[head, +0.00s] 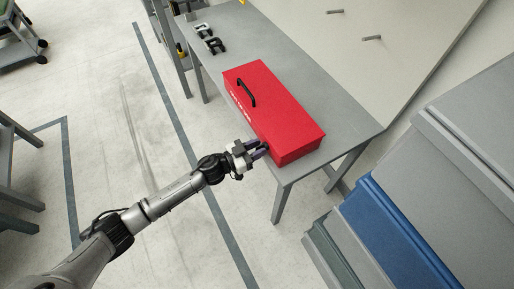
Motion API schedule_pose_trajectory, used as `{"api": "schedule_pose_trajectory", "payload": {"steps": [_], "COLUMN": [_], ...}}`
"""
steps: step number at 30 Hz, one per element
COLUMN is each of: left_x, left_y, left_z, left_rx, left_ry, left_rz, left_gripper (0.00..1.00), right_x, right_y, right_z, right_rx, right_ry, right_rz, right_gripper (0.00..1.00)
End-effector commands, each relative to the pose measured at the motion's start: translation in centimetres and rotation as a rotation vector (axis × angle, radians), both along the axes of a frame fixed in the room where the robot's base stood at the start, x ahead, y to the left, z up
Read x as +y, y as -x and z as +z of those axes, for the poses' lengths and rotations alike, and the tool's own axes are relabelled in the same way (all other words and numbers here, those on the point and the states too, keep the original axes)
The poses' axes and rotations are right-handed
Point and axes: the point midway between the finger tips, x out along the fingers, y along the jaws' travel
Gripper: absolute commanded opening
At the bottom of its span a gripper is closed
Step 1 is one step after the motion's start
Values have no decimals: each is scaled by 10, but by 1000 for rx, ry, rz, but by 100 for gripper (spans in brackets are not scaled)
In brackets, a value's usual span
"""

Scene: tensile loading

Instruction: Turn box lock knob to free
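A red box (275,108) with a black handle (247,92) on its upper left part lies on a grey table. Its lid looks closed. My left gripper (263,151) is at the near left side of the box, close to its lower corner. The fingertips reach the box's side face, and I cannot tell whether they touch it. The lock knob is not visible; the gripper covers that part of the side. The gap between the fingers is too small to judge. My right gripper is not in view.
The grey table (335,112) has free room right of the box. Small black and white clamp-like parts (209,38) sit at its far left end. Blue and grey cabinet-like blocks (392,235) stand at the lower right. The floor left of the table is open.

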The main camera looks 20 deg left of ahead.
Motion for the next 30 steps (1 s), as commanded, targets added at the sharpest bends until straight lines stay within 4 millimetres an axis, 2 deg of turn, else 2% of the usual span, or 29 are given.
{"api": "schedule_pose_trajectory", "payload": {"steps": [7,17,30], "left_x": [0,0,-1], "left_y": [0,0,0], "left_z": [0,0,1], "left_rx": [0,0,-20], "left_ry": [0,0,-24], "left_rz": [0,0,0], "left_gripper": [32,0,0], "right_x": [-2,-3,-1], "right_y": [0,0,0], "right_z": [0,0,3], "right_rx": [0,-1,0], "right_ry": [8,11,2], "right_rz": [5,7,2], "right_gripper": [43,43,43]}}
